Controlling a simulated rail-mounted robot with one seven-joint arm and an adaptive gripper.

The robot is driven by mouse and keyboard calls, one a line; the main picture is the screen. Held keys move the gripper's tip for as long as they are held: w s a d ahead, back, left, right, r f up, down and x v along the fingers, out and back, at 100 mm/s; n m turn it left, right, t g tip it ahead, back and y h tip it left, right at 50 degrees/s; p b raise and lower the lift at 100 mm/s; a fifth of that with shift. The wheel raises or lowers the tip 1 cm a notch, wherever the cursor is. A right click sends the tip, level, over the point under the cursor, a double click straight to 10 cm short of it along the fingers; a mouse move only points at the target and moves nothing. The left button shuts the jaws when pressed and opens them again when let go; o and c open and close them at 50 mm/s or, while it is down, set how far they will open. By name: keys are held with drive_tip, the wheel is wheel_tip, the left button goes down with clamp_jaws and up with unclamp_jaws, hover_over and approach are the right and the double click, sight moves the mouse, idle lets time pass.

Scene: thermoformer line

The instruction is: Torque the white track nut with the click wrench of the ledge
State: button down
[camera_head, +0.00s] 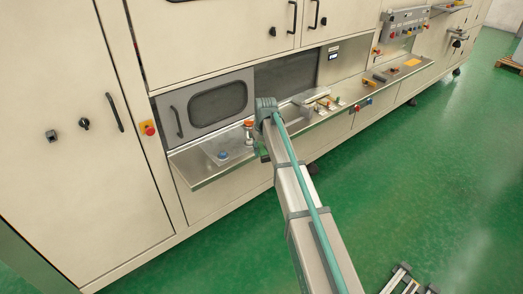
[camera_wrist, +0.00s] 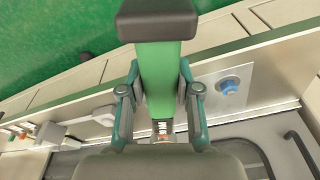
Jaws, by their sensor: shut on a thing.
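In the wrist view, my gripper (camera_wrist: 160,104) is shut on a green-handled tool, which I take for the click wrench (camera_wrist: 155,65). A wide dark grey block caps its end, and a narrow metal part shows between my fingers below. In the head view, my gripper is mostly hidden behind my arm, at the front of the steel ledge (camera_head: 200,172). A small green part of the wrench (camera_head: 264,153) shows beside it. I cannot make out the white track nut in either view.
A blue knob (camera_head: 222,155) sits on a plate on the ledge; it also shows in the wrist view (camera_wrist: 229,87). An orange-topped post (camera_head: 248,124) stands just left of my arm. Small tools (camera_head: 374,83) lie farther right. A handled window door (camera_head: 213,104) is behind the ledge.

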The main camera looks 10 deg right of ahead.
drive_tip(key=shift+f+b, duration=0.8)
drive_tip(key=shift+f, duration=1.25)
drive_tip(key=a+m, duration=0.2)
drive_tip(key=a, duration=0.1)
drive_tip(key=shift+s, duration=0.2)
drive_tip(key=shift+a, duration=0.1)
idle(0.4)
drive_tip(key=shift+a+m+h, duration=0.3)
drive_tip(key=shift+a+m, duration=0.7)
drive_tip(key=shift+a, duration=0.45)
drive_tip(key=shift+w+a+m+p, duration=0.2)
drive_tip(key=shift+a+m, duration=0.3)
drive_tip(key=shift+a, duration=0.25)
drive_tip(key=shift+w+a+m+p, duration=0.15)
drive_tip(key=shift+a+m, duration=0.35)
drive_tip(key=shift+a, duration=0.25)
